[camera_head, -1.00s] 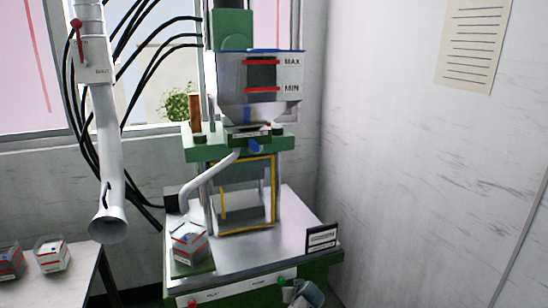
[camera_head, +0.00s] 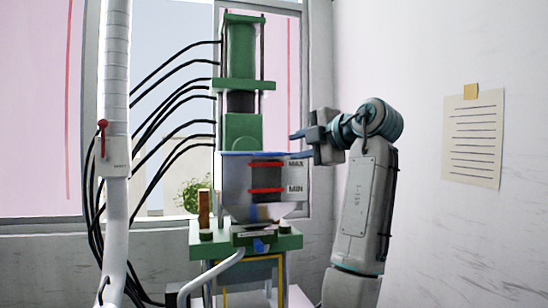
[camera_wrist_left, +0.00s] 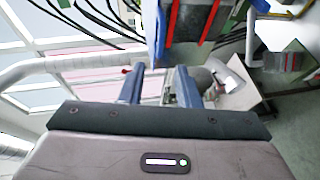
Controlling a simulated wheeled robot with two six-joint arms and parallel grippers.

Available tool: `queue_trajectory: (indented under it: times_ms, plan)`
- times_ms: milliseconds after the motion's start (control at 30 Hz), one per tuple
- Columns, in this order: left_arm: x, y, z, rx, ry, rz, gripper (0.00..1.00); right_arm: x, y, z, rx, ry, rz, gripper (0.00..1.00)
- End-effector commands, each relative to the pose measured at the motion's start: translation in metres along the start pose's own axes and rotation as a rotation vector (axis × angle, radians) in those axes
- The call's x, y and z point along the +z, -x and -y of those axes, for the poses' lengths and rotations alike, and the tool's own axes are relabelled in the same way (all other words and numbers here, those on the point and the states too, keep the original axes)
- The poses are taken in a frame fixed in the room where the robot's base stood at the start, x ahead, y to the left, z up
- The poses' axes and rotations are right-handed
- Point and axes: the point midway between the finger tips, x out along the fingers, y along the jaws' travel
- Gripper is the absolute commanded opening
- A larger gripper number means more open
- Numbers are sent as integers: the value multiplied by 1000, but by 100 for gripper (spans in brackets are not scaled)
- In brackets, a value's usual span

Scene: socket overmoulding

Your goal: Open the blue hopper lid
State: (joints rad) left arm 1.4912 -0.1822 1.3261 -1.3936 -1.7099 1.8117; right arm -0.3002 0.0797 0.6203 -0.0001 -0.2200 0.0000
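The grey hopper (camera_head: 235,185) stands on the green press, with a dark window and red MAX and MIN lines. Its blue lid (camera_head: 250,153) shows as a thin, level blue edge along the hopper top and looks closed. My left gripper (camera_head: 297,145) is at the right of the hopper, fingers pointing left, one above the other, at about lid height. The fingers are apart with nothing seen between them. The lower finger is close to the lid's right end; I cannot tell whether it touches. In the left wrist view the hopper (camera_wrist_left: 196,18) is beyond the open fingers (camera_wrist_left: 160,82). My right gripper is not in view.
The green press column (camera_head: 240,50) rises behind the hopper, with several black cables curving to its left. A white duct (camera_head: 115,110) with a red lever hangs at the left. A wall with a paper notice (camera_head: 473,138) is at the right.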

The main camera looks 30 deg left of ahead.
Motion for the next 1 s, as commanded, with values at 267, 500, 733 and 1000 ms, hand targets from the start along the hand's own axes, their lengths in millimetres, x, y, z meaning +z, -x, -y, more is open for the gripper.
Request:
queue_trajectory:
  times_ms: [267,500,733,1000]
  plan:
    - [-2,-38,-4,-1,4,-7,30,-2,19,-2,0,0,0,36]
    - [-2,-82,-4,0,1,-5,30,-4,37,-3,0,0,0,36]
    - [-1,-104,-2,-1,1,-2,30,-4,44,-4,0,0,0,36]
    - [0,-107,0,0,1,-1,30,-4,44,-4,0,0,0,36]
